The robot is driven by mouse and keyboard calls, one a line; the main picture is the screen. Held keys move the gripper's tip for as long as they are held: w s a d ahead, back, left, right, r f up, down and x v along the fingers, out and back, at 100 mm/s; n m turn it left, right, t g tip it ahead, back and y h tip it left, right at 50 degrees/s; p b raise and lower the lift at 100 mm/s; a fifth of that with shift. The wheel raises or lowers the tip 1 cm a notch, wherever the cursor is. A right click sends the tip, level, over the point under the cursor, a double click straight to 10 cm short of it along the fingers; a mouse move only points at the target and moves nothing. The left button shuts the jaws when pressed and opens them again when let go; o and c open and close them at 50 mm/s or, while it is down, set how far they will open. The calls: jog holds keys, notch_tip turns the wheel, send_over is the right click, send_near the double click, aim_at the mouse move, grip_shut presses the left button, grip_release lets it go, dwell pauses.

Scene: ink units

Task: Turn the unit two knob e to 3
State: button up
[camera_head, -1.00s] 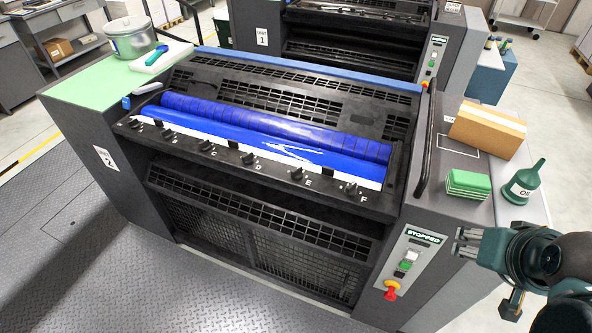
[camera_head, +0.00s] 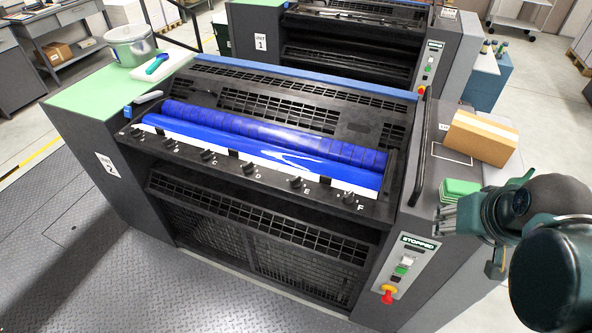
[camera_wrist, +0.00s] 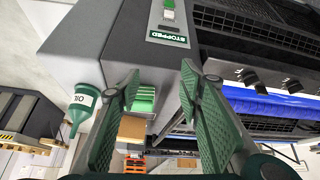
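Knob E (camera_head: 296,182) is a small black knob on the front rail of unit two (camera_head: 108,163), between knob D (camera_head: 248,168) and knob F (camera_head: 349,197). Its scale and pointer setting are too small to read. Several dark knobs of the row show at the right of the wrist view, but I cannot read their letters there. My gripper (camera_head: 446,219) is at the right end of the unit, apart from knob E and to its right. In the wrist view my gripper (camera_wrist: 160,75) has its two green fingers spread, with nothing held between them.
The control panel (camera_head: 405,265) reads STOPPED. A cardboard box (camera_head: 480,138) and green pads (camera_head: 459,190) lie on the right side top. A black handrail (camera_head: 420,155) rises beside the rail's right end. The oil can (camera_wrist: 80,110) shows in the wrist view.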

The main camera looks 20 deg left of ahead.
jog(key=w+a+r+n+g+p, duration=0.2)
jog(key=w+a+r+n+p, duration=0.15)
jog(key=w+a+p, duration=0.45)
jog(key=n+g+p, duration=0.4)
jog(key=n+p, duration=0.4)
jog(key=p, duration=0.3)
send_over(296, 178)
jog(key=shift+m+h, duration=0.25)
jog(key=shift+h, duration=0.05)
notch_tip(296, 178, down, 4)
jog(key=shift+s, duration=0.1)
jog(key=shift+f, duration=0.1)
jog(key=shift+f+p, duration=0.45)
jog(key=shift+f, duration=3.35)
jog(key=shift+c, duration=0.7)
